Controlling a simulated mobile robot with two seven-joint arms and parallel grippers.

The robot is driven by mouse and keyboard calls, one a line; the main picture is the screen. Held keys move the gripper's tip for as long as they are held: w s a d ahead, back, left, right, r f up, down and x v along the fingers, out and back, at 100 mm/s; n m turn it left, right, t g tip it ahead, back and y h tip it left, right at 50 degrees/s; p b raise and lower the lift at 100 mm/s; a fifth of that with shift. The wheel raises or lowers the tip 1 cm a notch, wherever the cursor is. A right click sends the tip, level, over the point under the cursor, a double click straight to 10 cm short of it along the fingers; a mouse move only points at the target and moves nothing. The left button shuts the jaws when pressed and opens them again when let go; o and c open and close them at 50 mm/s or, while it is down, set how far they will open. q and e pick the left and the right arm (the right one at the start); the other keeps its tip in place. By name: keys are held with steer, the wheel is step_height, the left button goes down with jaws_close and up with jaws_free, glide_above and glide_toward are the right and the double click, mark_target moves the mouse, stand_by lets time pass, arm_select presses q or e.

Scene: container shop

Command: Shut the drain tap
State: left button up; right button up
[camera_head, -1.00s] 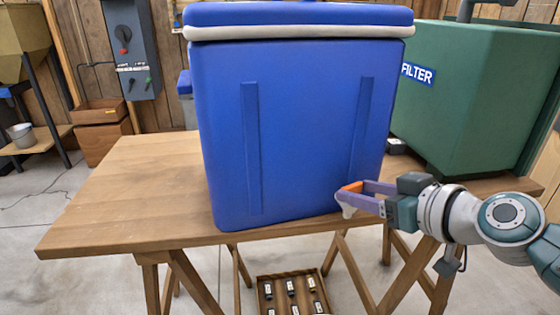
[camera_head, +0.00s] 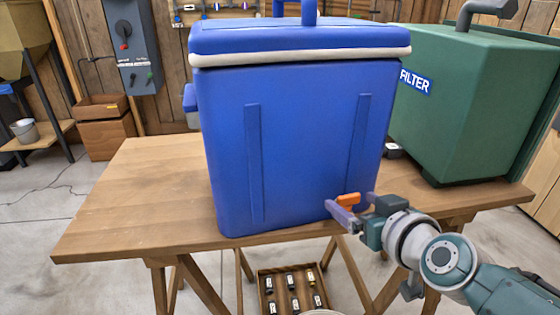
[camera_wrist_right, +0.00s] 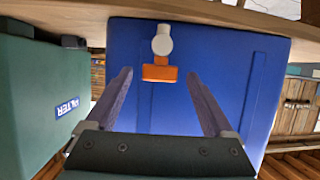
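The drain tap sits low on the front of a blue cool box (camera_head: 305,140), towards its right. In the right wrist view, which shows the box upside down, the tap has a white body (camera_wrist_right: 162,42) and an orange handle (camera_wrist_right: 160,73) lying crosswise. The orange handle also shows in the head view (camera_head: 348,199). My right gripper (camera_head: 345,208) is open at the tap. In the wrist view its two purple fingers stand either side of the handle, with visible gaps and no contact. The white body is mostly hidden in the head view. My left gripper is out of view.
The box stands on a wooden trestle table (camera_head: 130,205), whose left part is clear. A green filter tank (camera_head: 470,110) stands close at right. A crate of small dark items (camera_head: 262,290) lies below the table. A grey control box (camera_head: 133,45) hangs behind.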

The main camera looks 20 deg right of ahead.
steer(key=shift+r, duration=0.1)
steer(key=shift+s+a+r+p, duration=0.1)
steer(key=shift+s+r+p, duration=0.1)
steer(key=shift+s+p, duration=0.15)
steer(key=p+v, duration=0.3)
steer(key=v, duration=0.6)
steer(key=shift+f, duration=0.1)
